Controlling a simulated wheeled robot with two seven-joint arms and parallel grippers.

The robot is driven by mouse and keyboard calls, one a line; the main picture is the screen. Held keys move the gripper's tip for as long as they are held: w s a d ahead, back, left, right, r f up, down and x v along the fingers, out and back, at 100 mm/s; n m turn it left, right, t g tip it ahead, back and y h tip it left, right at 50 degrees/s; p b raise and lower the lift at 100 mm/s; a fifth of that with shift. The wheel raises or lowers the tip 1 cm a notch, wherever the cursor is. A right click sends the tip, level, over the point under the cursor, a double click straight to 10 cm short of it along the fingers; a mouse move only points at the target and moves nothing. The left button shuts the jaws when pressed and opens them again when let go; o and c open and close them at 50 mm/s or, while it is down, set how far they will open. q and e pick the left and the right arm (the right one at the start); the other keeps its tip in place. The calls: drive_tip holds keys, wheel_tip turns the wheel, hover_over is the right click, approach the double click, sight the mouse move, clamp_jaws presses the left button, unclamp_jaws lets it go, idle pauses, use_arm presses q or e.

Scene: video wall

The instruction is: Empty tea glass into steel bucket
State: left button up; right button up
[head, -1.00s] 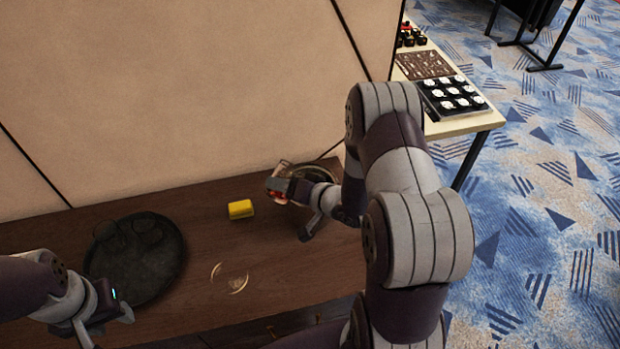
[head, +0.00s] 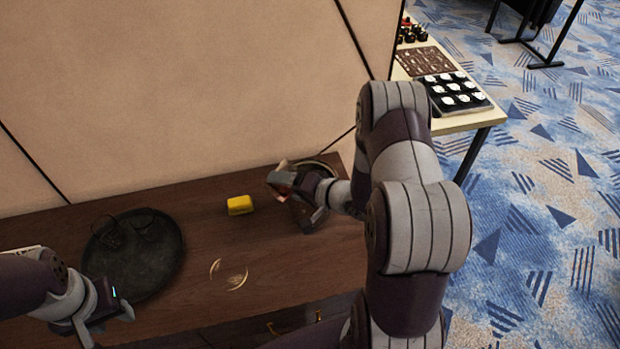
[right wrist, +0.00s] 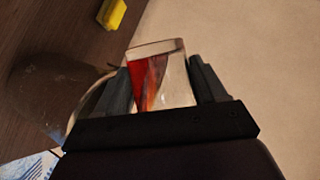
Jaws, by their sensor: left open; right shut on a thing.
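The tea glass (right wrist: 163,76) is clear with red tea along one side. My right gripper (head: 284,184) is shut on it, with a finger on each side in the right wrist view (right wrist: 160,82). The glass is tilted, and red tea still shows inside. The steel bucket (head: 331,163) stands at the right end of the brown table, largely hidden behind my right gripper and arm. Its round shape also shows at the left of the right wrist view (right wrist: 48,90). The glass is at the bucket's left side; whether it is over the opening I cannot tell. My left gripper (head: 114,316) is open and empty near the tray.
A dark round tray (head: 160,277) with dark glass-like items lies on the left of the table. A yellow sponge (head: 240,205) and a clear saucer (head: 229,275) lie mid-table. A beige panel (head: 180,90) stands behind. A side table (head: 460,122) is at the right.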

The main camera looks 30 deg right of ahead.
drive_tip(key=shift+d+r+m+y, duration=0.15)
drive_tip(key=shift+r+m+y, duration=0.25)
drive_tip(key=shift+w+d+f+m+y+b, duration=0.15)
drive_tip(key=shift+d+m+y+b, duration=0.1)
drive_tip(key=shift+d+m+b, duration=0.2)
drive_tip(key=shift+w+d+f+m+y+b, duration=0.15)
drive_tip(key=shift+d+m+y+b, duration=0.15)
drive_tip(key=shift+d, duration=0.2)
idle(0.7)
drive_tip(key=shift+r+p, duration=0.15)
drive_tip(key=shift+p, duration=0.15)
drive_tip(key=shift+d+r+m+y+p, duration=0.15)
drive_tip(key=shift+r+m+y+p, duration=0.2)
drive_tip(key=shift+m+p, duration=0.25)
drive_tip(key=shift+f, duration=0.15)
